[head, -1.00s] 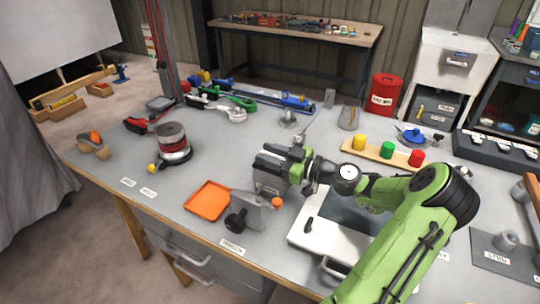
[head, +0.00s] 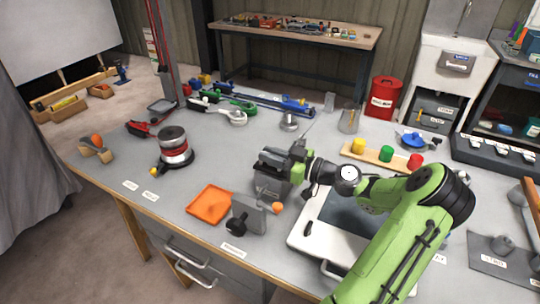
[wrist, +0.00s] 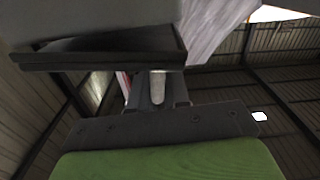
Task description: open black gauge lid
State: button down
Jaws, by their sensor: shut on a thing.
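The gauge box (head: 270,184) is a small dark grey case on the bench, just behind the orange tray. My gripper (head: 272,160) is at its top, with the green arm reaching in from the right. In the wrist view, the two fingers (wrist: 157,90) are shut on a small pale rounded piece, which looks like the lid's handle. A dark, black-edged panel (wrist: 100,60) beyond them looks like the lid. My gripper hides much of the lid in the head view, so I cannot tell how far it is open.
An orange tray (head: 209,204) and a grey bracket with a black knob (head: 237,221) stand close in front. A white-framed panel (head: 315,240) lies to the right under my arm. A board with yellow, green and red pegs (head: 372,160) is behind.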

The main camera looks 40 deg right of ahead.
jog(key=d+r+m+p, duration=0.1)
jog(key=p, duration=0.1)
jog(key=d+r+m+p, duration=0.1)
jog(key=m+p, duration=0.1)
jog(key=shift+w+r, duration=0.3)
jog(key=shift+w, duration=0.05)
jog(key=shift+w+d+r+m+p, duration=0.1)
jog(key=shift+d+r+m+p, duration=0.1)
jog(key=shift+d+m+p, duration=0.3)
jog(key=shift+w+d+r+m+p, duration=0.1)
jog(key=shift+d+r+m+p, duration=0.05)
jog(key=shift+m+p, duration=0.5)
jog(key=m, duration=0.1)
jog(key=d+p, duration=0.1)
jog(key=d+m+p, duration=0.1)
jog(key=shift+w+r+m, duration=0.3)
jog(key=shift+r+m, duration=0.05)
jog(key=d+m+p, duration=0.1)
jog(key=m, duration=0.1)
jog(key=w+d+m+p, duration=0.1)
jog(key=d+m, duration=0.1)
jog(key=d+m+p, duration=0.1)
jog(key=m, duration=0.1)
jog(key=shift+w+d+f, duration=0.25)
jog(key=shift+w+f, duration=0.05)
jog(key=shift+f, duration=0.2)
jog(key=c, duration=1.2)
grip_release()
jog(key=shift+d, duration=0.1)
